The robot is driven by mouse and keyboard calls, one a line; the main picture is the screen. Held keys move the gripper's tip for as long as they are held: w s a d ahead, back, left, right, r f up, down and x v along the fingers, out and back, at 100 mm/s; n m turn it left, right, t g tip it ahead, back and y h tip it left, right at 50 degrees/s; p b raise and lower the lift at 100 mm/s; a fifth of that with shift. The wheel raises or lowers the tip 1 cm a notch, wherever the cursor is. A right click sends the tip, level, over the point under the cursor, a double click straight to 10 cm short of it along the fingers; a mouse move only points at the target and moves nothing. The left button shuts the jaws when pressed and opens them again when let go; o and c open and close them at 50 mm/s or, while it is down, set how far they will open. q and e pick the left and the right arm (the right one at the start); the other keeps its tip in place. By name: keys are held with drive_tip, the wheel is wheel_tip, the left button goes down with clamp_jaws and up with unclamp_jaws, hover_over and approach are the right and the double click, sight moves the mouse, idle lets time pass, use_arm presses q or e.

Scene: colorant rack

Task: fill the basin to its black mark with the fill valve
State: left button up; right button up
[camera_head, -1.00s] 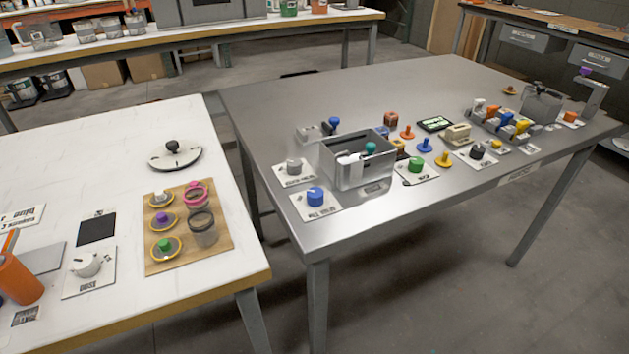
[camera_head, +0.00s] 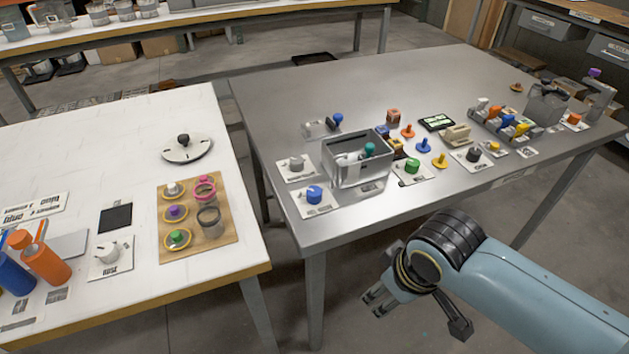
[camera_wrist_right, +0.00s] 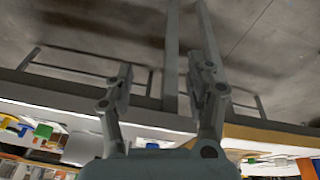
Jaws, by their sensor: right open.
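The basin (camera_head: 341,178) is an open grey metal box on the near left part of the steel table. A white piece and a teal knob show inside it; I cannot make out a black mark or a water level. A blue knob (camera_head: 314,195) on a white plate stands at the table's near left corner, in front of the basin; it may be the fill valve, but its label is too blurred to read. My right gripper (camera_head: 418,312) is open and empty, off the table's front edge and below its top. It also shows in the right wrist view (camera_wrist_right: 163,78). My left gripper is out of view.
A grey knob (camera_head: 296,164) and a green knob (camera_head: 411,167) sit on plates beside the basin. Several coloured pegs and a rack (camera_head: 508,125) stand further right. A white table (camera_head: 120,175) with knobs and bottles is at the left. The steel table's back is clear.

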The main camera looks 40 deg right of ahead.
wheel_tip(320, 180, up, 8)
drive_tip(key=w+p, duration=0.2)
wheel_tip(320, 180, up, 6)
drive_tip(key=m+g+y+p, duration=0.1)
drive_tip(key=m+g, duration=0.2)
drive_tip(key=m, duration=0.3)
hover_over(314, 191)
wheel_tip(314, 191, down, 11)
drive_tip(key=shift+r+b, duration=0.1)
drive_tip(key=shift+b, duration=0.45)
